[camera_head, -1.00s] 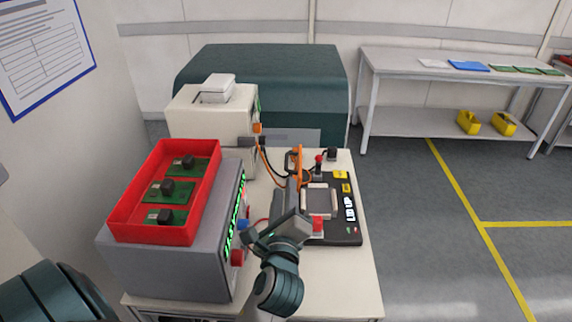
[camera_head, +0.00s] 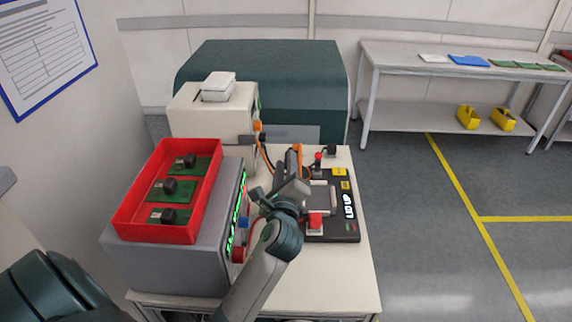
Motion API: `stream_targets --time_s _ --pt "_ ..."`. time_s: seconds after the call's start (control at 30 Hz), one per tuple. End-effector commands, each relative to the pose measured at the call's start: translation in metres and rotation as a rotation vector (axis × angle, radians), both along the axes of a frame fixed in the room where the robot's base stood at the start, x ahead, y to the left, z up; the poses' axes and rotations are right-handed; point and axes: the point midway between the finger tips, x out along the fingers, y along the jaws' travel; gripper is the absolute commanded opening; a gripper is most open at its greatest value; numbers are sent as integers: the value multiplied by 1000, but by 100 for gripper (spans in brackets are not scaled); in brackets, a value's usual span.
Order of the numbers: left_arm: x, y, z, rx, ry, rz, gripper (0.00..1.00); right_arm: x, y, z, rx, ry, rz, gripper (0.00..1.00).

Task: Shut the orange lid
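The orange lid (camera_head: 298,149) stands raised, nearly edge-on, at the left side of the black test fixture (camera_head: 343,231) on the bench. Only its upper edge shows; my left gripper hides the rest. My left gripper (camera_head: 283,171) is at the fixture's left side, in front of the lid in the picture. I cannot tell whether it touches the lid, or whether its fingers are open or shut. A grey framed nest shows on the fixture right of the gripper. My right gripper is not in view.
A grey instrument (camera_head: 175,262) bearing a red tray (camera_head: 150,232) of green boards stands close left of my arm. A cream machine (camera_head: 190,118) with orange cables stands behind. A red button (camera_head: 316,220) sits at the fixture's front. The bench front right is clear.

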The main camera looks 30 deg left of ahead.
Motion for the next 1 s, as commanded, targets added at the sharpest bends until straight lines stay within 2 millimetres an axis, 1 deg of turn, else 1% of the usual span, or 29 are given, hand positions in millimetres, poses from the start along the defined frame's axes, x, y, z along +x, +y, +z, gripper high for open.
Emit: stream_targets --time_s 0.03,0.07,0.1,0.17,0.37,0.57,0.77,0.9,1.0 --pt "0 0 0 0 0 0 27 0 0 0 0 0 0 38" --pt "0 0 0 0 0 0 22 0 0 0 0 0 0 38" --pt "0 0 0 0 0 0 13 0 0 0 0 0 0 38" --pt "0 0 0 0 1 1 0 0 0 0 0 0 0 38" --pt "-1 0 -2 0 5 1 0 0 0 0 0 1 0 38" --pt "1 -3 -2 22 24 0 0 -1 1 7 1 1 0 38" --pt "6 -12 0 90 70 -1 0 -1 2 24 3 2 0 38" --pt "12 -22 -1 166 118 -2 0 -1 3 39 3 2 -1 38" --pt "17 -30 -3 215 149 -2 0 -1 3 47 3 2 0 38"
